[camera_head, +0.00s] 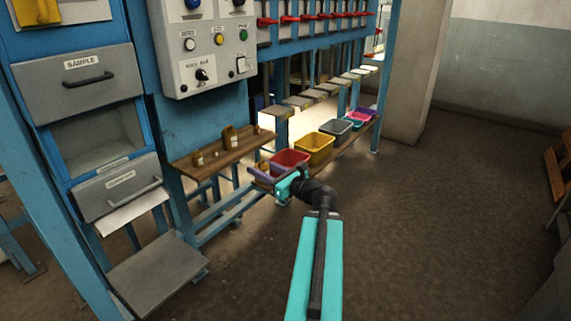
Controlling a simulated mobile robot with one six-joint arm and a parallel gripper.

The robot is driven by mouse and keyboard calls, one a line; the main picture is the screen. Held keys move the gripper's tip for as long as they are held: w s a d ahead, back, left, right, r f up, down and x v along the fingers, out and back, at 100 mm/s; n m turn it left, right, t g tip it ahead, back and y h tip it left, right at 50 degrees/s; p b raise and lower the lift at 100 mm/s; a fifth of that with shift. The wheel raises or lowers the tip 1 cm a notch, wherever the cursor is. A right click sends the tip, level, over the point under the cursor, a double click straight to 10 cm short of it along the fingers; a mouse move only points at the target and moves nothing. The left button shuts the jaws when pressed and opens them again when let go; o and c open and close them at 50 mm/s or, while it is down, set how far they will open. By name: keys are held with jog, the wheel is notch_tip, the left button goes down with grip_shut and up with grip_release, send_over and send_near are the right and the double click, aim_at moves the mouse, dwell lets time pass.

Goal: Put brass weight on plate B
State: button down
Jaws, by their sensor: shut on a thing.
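My gripper (265,170) is at the end of my teal and dark arm, in front of the wooden shelf's right end and the red bin. It is shut on a small brass-coloured thing, the brass weight (263,165), which shows only as a few pixels between the jaws. Several grey plates (299,102) stand in a row on the blue frame, behind and above the bins. Their letters are too small to read, so I cannot tell which is plate B. The gripper is below and in front of the row's near end.
A wooden shelf (238,152) holds several brown-gold weights (230,137). A control panel (209,47) and drawers (79,85) are at left.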

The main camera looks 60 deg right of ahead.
jog(key=w+a+f+n+y, duration=0.25)
jog(key=w+a, duration=0.25)
jog(key=a, duration=0.3)
jog(key=w+a+f+n+g+y, duration=0.1)
jog(key=w+a+y, duration=0.2)
jog(key=w+a, duration=0.35)
jog(key=w+a+f+n+y, duration=0.2)
jog(key=w+a+y, duration=0.1)
jog(key=a, duration=0.6)
jog(key=a+f+n+g+y, duration=0.2)
jog(key=a+n+g+y, duration=0.1)
jog(key=a, duration=1)
jog(key=a+f+n+g+y, duration=0.3)
jog(key=a+y, duration=0.1)
jog(key=a, duration=0.8)
jog(key=shift+w+a+y, duration=0.35)
jog(key=shift+w+a, duration=0.05)
jog(key=shift+w, duration=0.05)
